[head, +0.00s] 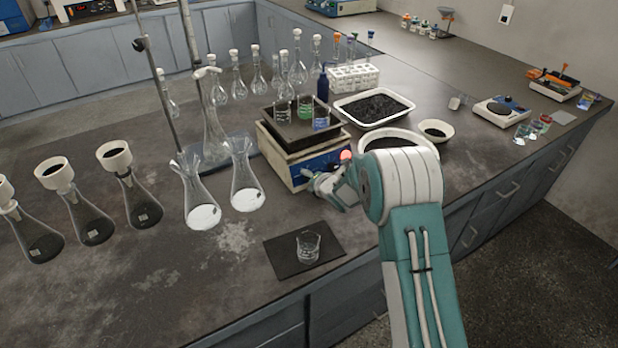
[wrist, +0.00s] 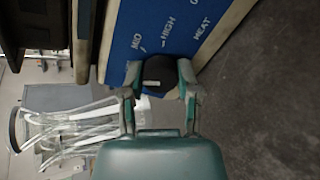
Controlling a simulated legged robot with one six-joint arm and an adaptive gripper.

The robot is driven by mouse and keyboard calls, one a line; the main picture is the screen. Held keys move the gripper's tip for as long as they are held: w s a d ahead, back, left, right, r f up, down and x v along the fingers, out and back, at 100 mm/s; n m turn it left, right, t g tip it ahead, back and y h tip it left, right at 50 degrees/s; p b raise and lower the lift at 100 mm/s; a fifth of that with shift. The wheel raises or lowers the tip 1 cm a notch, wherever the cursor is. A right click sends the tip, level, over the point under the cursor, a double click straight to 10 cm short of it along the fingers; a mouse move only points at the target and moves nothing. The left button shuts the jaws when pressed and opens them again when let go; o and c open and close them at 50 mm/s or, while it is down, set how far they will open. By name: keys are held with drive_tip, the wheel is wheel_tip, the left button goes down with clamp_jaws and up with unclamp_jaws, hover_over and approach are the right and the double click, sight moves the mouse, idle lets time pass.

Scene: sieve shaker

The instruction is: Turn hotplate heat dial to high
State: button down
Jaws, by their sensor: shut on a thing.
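The hotplate (head: 283,163) stands on the bench, a cream box with a blue front panel and a dark tray of small beakers on top. In the wrist view its blue panel (wrist: 150,28) carries the labels MID, HIGH and HEAT. The black heat dial (wrist: 158,74) has a white mark pointing toward the lower part of the picture's left side, though its exact setting is hard to tell. My gripper (wrist: 158,84) is shut on the dial, one finger on each side. In the head view my gripper (head: 325,186) is at the panel and hides the dial.
Two flasks with white contents (head: 243,180) stand close left of the hotplate. A beaker (head: 307,246) sits on a dark mat (head: 283,266) in front. A white tray of dark grains (head: 373,107) and a bowl (head: 436,130) lie behind my arm. Bare bench lies right of the mat.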

drive_tip(key=m, duration=0.4)
drive_tip(key=shift+w+d, duration=0.1)
drive_tip(key=shift+d, duration=0.05)
drive_tip(key=m, duration=0.5)
drive_tip(key=shift+f, duration=0.15)
drive_tip(key=m, duration=0.4)
drive_tip(key=shift+f+m+y, duration=0.2)
drive_tip(key=shift+m+y, duration=0.1)
drive_tip(key=shift+m, duration=1.4)
drive_tip(key=shift+s, duration=0.2)
drive_tip(key=shift+c, duration=1.7)
unclamp_jaws()
drive_tip(key=shift+w, duration=0.1)
drive_tip(key=shift+r, duration=0.15)
